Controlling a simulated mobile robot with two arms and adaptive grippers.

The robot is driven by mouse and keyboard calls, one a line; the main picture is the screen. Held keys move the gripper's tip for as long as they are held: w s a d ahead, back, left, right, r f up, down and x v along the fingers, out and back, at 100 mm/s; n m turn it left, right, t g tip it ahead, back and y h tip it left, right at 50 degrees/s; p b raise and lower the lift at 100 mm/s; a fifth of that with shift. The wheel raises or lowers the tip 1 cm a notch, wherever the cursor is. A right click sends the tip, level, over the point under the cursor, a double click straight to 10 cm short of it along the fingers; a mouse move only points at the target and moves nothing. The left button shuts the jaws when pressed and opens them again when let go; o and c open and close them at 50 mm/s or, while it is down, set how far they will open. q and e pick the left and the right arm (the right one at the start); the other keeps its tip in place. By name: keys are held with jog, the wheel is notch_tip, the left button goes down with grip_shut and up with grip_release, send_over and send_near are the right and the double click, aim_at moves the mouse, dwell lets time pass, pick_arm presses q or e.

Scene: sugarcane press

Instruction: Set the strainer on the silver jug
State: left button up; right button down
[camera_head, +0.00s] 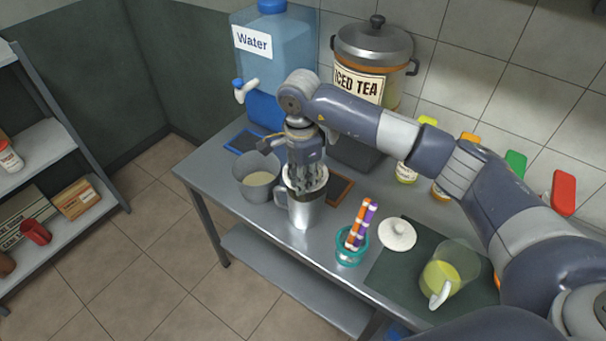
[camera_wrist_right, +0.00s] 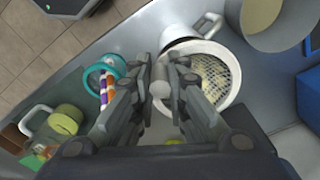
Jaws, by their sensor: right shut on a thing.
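The silver jug (camera_head: 303,212) stands upright on the metal table in the head view, under my right gripper (camera_head: 306,182). The strainer (camera_head: 321,178) is a round white piece with a mesh, at the jug's mouth. In the right wrist view the strainer (camera_wrist_right: 222,88) lies close to the jug (camera_wrist_right: 192,32), and the gripper (camera_wrist_right: 176,85) is shut on its small white knob or handle. The fingers hide part of the strainer, so I cannot tell whether it rests fully on the rim. My left gripper is not in view.
A grey bucket (camera_head: 257,184) with pale contents stands left of the jug. A teal cup (camera_head: 350,255) with striped sticks, a white lid (camera_head: 397,234) and a pitcher of yellow-green juice (camera_head: 448,272) stand to the right. The water dispenser (camera_head: 272,60) and iced tea pot (camera_head: 372,50) are behind.

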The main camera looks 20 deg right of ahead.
jog(key=shift+f, duration=0.5)
notch_tip(320, 180, down, 4)
jog(key=b, duration=0.4)
jog(key=shift+r, duration=0.1)
jog(key=shift+b, duration=0.4)
jog(key=shift+s, duration=0.1)
jog(key=c, duration=1.5)
grip_release()
jog(key=o, duration=0.5)
jog(key=shift+c, duration=0.2)
